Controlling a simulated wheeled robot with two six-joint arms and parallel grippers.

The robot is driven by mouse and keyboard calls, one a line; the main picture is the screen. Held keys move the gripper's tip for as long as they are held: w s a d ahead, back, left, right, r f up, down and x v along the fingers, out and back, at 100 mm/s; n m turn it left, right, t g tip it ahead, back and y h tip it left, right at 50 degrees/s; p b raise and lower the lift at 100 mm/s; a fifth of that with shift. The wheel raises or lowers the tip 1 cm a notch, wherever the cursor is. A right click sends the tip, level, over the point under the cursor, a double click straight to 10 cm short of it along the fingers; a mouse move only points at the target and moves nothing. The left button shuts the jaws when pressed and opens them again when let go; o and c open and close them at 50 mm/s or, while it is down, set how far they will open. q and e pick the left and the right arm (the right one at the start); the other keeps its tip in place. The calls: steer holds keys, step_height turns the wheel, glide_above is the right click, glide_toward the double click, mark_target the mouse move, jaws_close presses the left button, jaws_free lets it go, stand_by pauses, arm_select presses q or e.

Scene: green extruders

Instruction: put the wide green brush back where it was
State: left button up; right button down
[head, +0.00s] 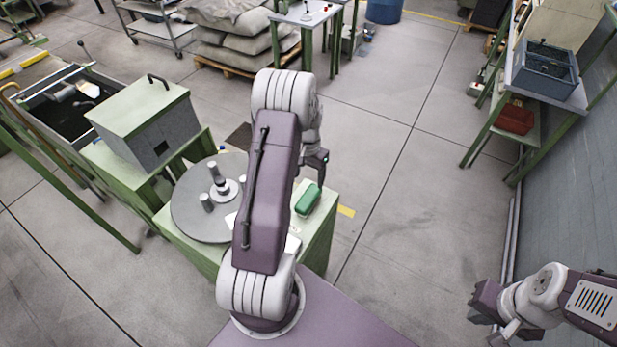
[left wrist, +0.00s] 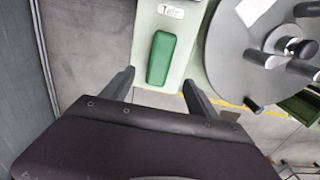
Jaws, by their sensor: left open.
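The wide green brush (head: 308,200) lies on top of the green stand (head: 318,235), to the right of a round grey disc. In the left wrist view the brush (left wrist: 161,58) lies ahead of my left gripper (left wrist: 158,86), about in line with the gap between its fingers. The left gripper (head: 318,160) is open and empty, and it is apart from the brush. My arm hides part of the stand in the head view. My right gripper (head: 483,303) is at the lower right, far from the brush, and its jaws are not clear.
The round grey disc (head: 190,222) carries several upright cylinders. A green box with a handle (head: 150,115) stands to the left. A small white label (left wrist: 171,11) lies beyond the brush. The floor right of the stand is clear up to the shelf (head: 510,140).

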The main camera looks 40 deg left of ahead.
arm_select(q)
steer(key=s+d+r+m+t, duration=0.1)
steer(key=s+d+r, duration=0.4)
steer(key=s+d, duration=0.3)
steer(key=s+d+r, duration=0.4)
steer(key=s+d, duration=0.3)
steer(key=d, duration=0.4)
steer(key=f+b, duration=0.1)
steer(key=f, duration=0.1)
steer(key=f+b, duration=0.1)
steer(key=b, duration=0.1)
steer(key=w+f+b, duration=0.1)
steer(key=f+b, duration=0.1)
steer(key=shift+a+f, duration=0.35)
steer(key=shift+a, duration=0.05)
steer(key=shift+s, duration=0.1)
